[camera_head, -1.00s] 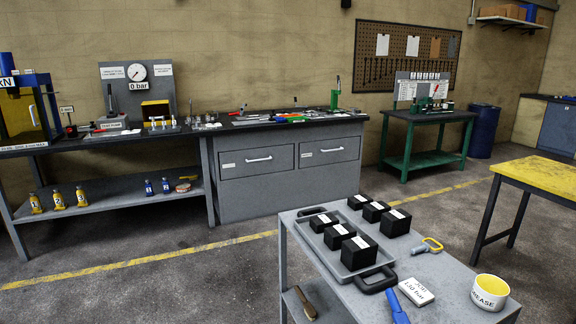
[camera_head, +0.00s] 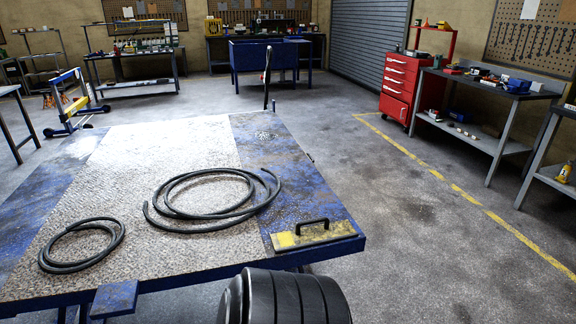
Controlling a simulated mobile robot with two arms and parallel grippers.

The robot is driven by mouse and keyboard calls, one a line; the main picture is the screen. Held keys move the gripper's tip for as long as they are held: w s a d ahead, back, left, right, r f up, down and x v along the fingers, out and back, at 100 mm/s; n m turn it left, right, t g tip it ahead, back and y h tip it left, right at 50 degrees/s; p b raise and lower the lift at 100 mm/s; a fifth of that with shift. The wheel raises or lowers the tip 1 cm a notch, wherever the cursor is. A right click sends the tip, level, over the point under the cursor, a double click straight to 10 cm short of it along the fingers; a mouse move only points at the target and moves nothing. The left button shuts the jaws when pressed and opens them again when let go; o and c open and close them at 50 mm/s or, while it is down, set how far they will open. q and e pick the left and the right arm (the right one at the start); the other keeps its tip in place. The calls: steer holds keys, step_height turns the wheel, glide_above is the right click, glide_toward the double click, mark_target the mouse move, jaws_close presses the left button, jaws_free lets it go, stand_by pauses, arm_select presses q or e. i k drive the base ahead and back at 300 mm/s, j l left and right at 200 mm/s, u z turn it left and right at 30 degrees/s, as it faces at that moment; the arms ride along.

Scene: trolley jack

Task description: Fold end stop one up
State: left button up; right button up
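A blue platform table (camera_head: 345,246) with a worn tread-plate top fills the lower left of the head view. A yellow, worn flap with a black handle (camera_head: 305,235) lies flat at its near right corner. It looks like an end stop folded down, but I can read no number on it. A dark upright bar (camera_head: 267,78) stands at the table's far edge. A small blue tab (camera_head: 115,298) juts from the near edge. Neither of my grippers is in view.
Two coils of dark hose, a large one (camera_head: 215,212) and a small one (camera_head: 75,262), lie on the table. A dark ribbed cylinder (camera_head: 285,300) is at the bottom edge; I cannot tell what it is. The floor to the right is clear up to the workbenches and red tool cabinet (camera_head: 398,88).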

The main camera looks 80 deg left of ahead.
mark_target(298, 239)
steer(key=u, duration=2.25)
